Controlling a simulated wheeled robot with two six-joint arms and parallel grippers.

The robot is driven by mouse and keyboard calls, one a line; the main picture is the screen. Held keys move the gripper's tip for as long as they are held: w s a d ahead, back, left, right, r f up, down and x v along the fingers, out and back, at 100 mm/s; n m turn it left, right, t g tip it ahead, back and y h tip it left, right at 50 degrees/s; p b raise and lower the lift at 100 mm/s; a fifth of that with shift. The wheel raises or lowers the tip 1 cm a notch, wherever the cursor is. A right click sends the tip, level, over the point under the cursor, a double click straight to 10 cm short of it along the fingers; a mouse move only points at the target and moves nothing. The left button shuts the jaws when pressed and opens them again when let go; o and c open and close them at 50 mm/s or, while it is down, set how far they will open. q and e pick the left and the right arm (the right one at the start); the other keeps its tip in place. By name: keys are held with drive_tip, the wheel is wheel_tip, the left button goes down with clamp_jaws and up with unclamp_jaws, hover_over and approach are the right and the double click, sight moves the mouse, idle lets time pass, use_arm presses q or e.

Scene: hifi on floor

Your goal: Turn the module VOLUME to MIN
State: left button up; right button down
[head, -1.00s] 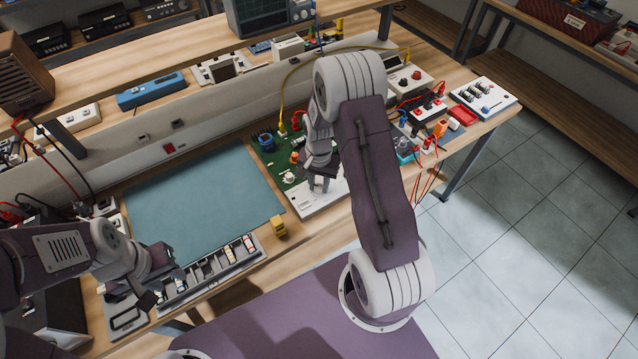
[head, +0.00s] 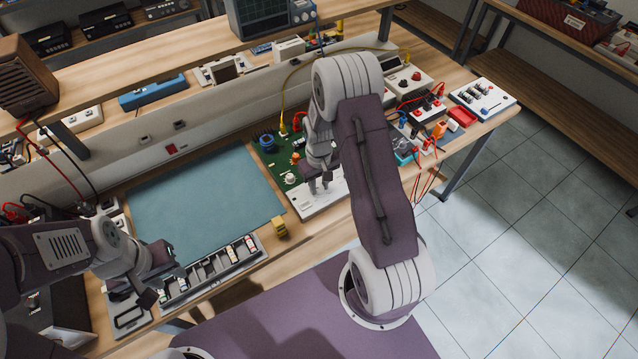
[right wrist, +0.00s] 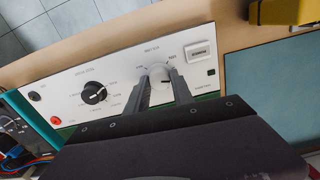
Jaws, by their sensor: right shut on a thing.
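The module is a white front panel (right wrist: 60,85) on the edge of a green board; the panel also shows in the head view (head: 306,207). A white round knob (right wrist: 159,70) sits on it with small print around it. My right gripper (right wrist: 157,77) has one finger on each side of this knob and is shut on it. A black knob (right wrist: 94,93) with a white pointer stands further left on the panel. The print is too small to read surely, and the white knob's pointer is hidden. My left gripper (head: 165,284) hovers near the parts tray; its jaw opening is unclear.
A white button (right wrist: 200,53) sits beside the gripped knob. A red socket (right wrist: 55,121) is at the panel's left. A yellow block (head: 279,227) stands by the teal mat (head: 205,200). The parts tray (head: 215,268) lies at the bench's front edge. Cables lie right of my arm.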

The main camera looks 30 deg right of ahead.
sight(319, 187)
drive_tip(key=n, duration=0.6)
drive_tip(key=shift+r+p, duration=0.1)
drive_tip(key=shift+p, duration=0.2)
drive_tip(key=n, duration=0.5)
drive_tip(key=shift+n, duration=0.4)
drive_tip(key=c, duration=1.1)
unclamp_jaws()
drive_tip(key=shift+s, duration=0.1)
drive_tip(key=shift+r, duration=0.1)
wheel_tip(319, 187, up, 9)
